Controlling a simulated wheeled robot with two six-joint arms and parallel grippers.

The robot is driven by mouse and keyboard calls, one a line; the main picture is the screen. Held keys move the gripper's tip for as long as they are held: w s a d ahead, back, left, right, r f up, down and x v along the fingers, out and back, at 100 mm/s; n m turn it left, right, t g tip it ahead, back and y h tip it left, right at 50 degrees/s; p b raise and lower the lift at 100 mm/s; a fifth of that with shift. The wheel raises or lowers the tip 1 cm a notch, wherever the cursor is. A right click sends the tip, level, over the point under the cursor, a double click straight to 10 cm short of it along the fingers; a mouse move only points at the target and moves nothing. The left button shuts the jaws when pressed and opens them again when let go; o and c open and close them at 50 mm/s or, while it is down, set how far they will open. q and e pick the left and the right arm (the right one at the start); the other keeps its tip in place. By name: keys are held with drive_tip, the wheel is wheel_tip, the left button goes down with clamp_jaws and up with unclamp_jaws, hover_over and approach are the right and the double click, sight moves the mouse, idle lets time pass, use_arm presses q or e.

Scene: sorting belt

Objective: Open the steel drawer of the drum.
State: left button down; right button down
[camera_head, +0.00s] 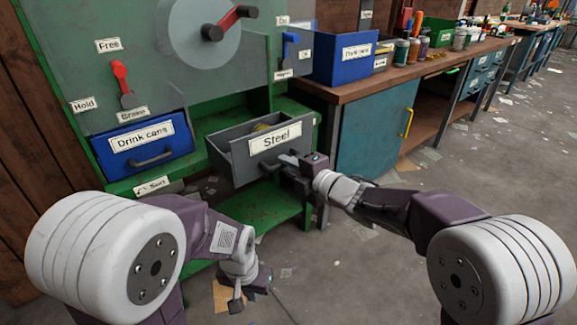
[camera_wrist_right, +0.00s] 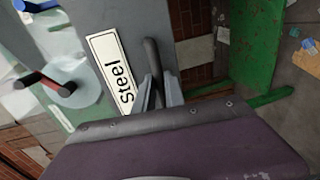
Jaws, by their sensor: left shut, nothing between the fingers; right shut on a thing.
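The grey steel drawer (camera_head: 242,170), labelled "Steel", stands pulled out from the green drum machine, and something yellowish shows inside it. My right gripper (camera_head: 290,162) is at the drawer's front, shut on its handle. In the right wrist view the dark handle (camera_wrist_right: 152,72) runs between the fingers of the right gripper (camera_wrist_right: 158,92), beside the "Steel" label. My left gripper (camera_head: 252,290) hangs low in front of the machine, shut and empty, apart from the drawer.
The blue "Drink cans" drawer (camera_head: 140,148) sits closed to the left. A red brake lever (camera_head: 122,82) and a red-handled crank (camera_head: 230,22) are above. A workbench (camera_head: 400,75) with a blue bin (camera_head: 342,58) stands at right. The floor at right is open, littered with scraps.

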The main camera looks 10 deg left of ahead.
drive_tip(key=c, duration=1.4)
unclamp_jaws()
drive_tip(key=p+v, duration=0.2)
drive_tip(key=v, duration=0.7)
drive_tip(key=shift+p, duration=0.4)
